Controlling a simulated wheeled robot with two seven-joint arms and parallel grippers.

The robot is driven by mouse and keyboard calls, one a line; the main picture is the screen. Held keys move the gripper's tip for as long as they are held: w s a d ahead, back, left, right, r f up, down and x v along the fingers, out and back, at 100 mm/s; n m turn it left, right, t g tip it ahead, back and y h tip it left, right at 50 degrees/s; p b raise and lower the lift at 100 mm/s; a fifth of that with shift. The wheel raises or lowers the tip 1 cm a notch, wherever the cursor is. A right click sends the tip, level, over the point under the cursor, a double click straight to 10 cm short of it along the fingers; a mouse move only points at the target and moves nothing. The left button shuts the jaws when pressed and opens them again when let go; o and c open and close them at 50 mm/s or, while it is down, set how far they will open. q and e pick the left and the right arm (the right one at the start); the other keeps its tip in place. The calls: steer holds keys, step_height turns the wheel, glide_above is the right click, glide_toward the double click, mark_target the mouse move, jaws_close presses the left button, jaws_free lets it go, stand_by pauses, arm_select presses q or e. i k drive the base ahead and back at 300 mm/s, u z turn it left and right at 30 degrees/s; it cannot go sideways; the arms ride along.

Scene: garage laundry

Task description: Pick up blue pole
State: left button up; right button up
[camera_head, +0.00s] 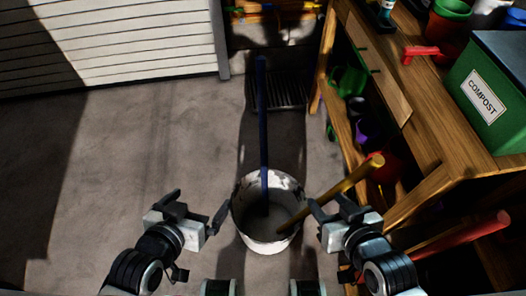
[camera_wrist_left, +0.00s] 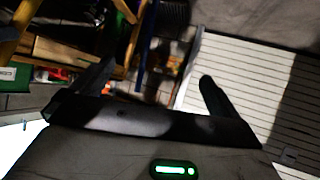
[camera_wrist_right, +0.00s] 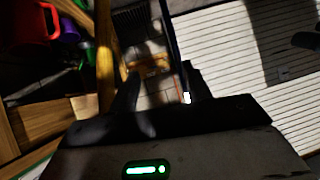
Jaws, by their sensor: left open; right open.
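The blue pole (camera_head: 263,120) stands in a white, paint-stained bucket (camera_head: 265,246) on the floor, its upper end pointing to the back of the head view. A narrow blue strip (camera_wrist_left: 146,45) in the left wrist view looks like the same pole. A dark pole (camera_wrist_right: 172,45) crosses the right wrist view; its colour is hard to tell. My left gripper (camera_head: 198,205) is open and empty, left of the bucket. My right gripper (camera_head: 338,207) is open and empty, right of the bucket, close to a yellow pole. Neither gripper touches the blue pole.
The yellow pole (camera_head: 345,187) leans out of the bucket to the right. A wooden workbench (camera_head: 440,120) with shelves fills the right side, bearing a green compost bin (camera_head: 490,110). A red cylinder (camera_head: 465,236) juts out below it. The floor at left is clear.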

mark_target(261, 60)
steer(key=z, duration=1.15)
steer(key=k, duration=0.6)
steer(key=u, duration=0.85)
steer(key=i, duration=0.5)
steer(key=u, duration=2.55)
steer(key=i, duration=1.5)
steer(key=z, duration=3.55)
steer(key=i, duration=0.5)
steer(key=u, duration=0.05)
